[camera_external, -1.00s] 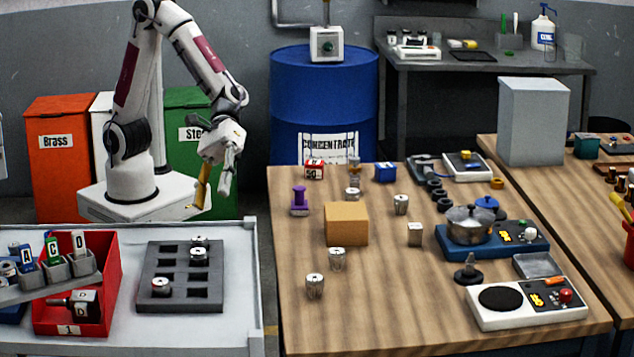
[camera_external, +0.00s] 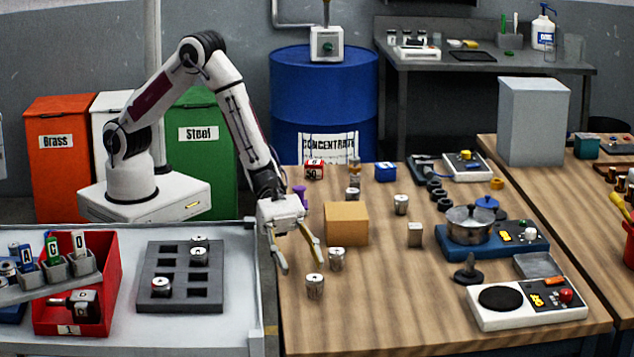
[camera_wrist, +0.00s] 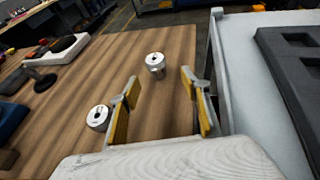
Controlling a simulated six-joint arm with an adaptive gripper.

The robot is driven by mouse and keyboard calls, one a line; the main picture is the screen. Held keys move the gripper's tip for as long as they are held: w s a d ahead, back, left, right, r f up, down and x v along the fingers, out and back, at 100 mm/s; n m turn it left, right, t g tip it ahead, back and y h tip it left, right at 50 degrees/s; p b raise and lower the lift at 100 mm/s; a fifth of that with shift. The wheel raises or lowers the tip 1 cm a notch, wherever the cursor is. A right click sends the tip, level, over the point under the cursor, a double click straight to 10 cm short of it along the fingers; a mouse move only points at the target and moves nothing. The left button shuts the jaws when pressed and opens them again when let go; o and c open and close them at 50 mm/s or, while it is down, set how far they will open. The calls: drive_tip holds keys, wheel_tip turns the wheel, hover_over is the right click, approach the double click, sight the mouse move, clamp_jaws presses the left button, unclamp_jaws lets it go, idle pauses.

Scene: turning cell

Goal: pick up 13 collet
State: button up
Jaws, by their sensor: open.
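Two silvery, cylindrical collets stand near my gripper on the wooden table: a front one (camera_external: 315,287) and one behind it to the right (camera_external: 337,259). The numbers on their tops are too small to read, so I cannot tell which is 13. My gripper (camera_external: 300,265) is open and empty, pointing down above the table's left edge, just left of the two collets. In the wrist view the front collet (camera_wrist: 155,64) shows beyond the gap between my fingertips (camera_wrist: 160,86). The other collet (camera_wrist: 98,118) lies left of the left finger.
A grey slotted tray (camera_external: 152,262) holding several collets and a red bin (camera_external: 112,275) stand on the left bench. A cardboard-coloured block (camera_external: 346,224) stands behind the two collets. More collets (camera_external: 400,204) stand to the right. The front middle of the table is clear.

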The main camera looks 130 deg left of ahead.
sight(315, 284)
drive_tip(key=shift+w+a+f, duration=0.1)
drive_tip(key=shift+f, duration=0.1)
drive_tip(key=shift+x, duration=1.2)
drive_tip(key=shift+w, duration=0.1)
drive_tip(key=shift+r+x, duration=0.15)
drive_tip(key=shift+x, duration=0.6)
drive_tip(key=shift+r+x, duration=0.15)
drive_tip(key=shift+x, duration=1.8)
drive_tip(key=shift+a+r, duration=0.1)
